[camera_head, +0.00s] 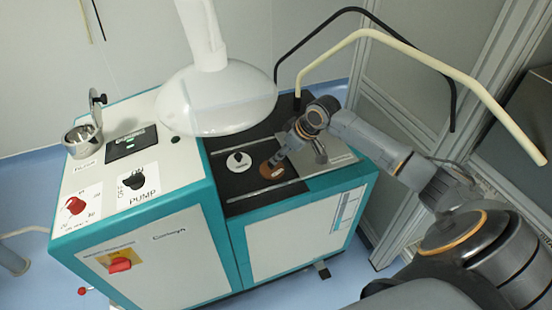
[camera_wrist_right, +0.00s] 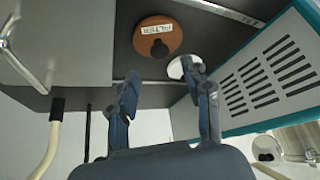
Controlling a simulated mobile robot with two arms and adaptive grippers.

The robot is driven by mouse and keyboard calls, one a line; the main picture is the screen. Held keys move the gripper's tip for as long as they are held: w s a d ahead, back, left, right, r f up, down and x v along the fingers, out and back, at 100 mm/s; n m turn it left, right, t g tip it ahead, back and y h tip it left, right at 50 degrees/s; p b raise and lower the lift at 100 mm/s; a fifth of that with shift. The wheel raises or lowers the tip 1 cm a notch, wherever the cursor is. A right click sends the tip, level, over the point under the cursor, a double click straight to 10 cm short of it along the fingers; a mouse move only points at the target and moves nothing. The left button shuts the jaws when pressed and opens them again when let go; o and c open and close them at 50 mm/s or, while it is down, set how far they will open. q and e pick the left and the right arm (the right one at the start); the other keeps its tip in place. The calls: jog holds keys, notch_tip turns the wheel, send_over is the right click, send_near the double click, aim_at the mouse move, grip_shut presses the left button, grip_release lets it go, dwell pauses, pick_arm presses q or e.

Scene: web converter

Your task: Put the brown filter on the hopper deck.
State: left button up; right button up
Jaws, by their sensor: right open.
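The brown filter (camera_head: 271,168) is a round disc lying on the black recessed panel (camera_head: 240,188) of the machine. In the right wrist view the brown filter (camera_wrist_right: 158,36) shows a "FILTER" label and a dark knob. My right gripper (camera_head: 297,150) is beside and above it in the head view. In the wrist view my right gripper (camera_wrist_right: 163,88) has its two fingers apart with nothing between them, short of the filter. I cannot tell which surface is the hopper deck. My left gripper is not in view.
A white disc (camera_head: 238,161) with a dark knob sits beside the brown one. A large white dome (camera_head: 217,100) hangs over the panel's back left. A metal cup (camera_head: 82,140) stands at the machine's left. Bent black and cream rails (camera_head: 425,58) rise behind my right arm.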

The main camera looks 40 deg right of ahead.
jog(key=v, duration=0.5)
jog(key=shift+s+r, duration=0.2)
jog(key=shift+r, duration=0.15)
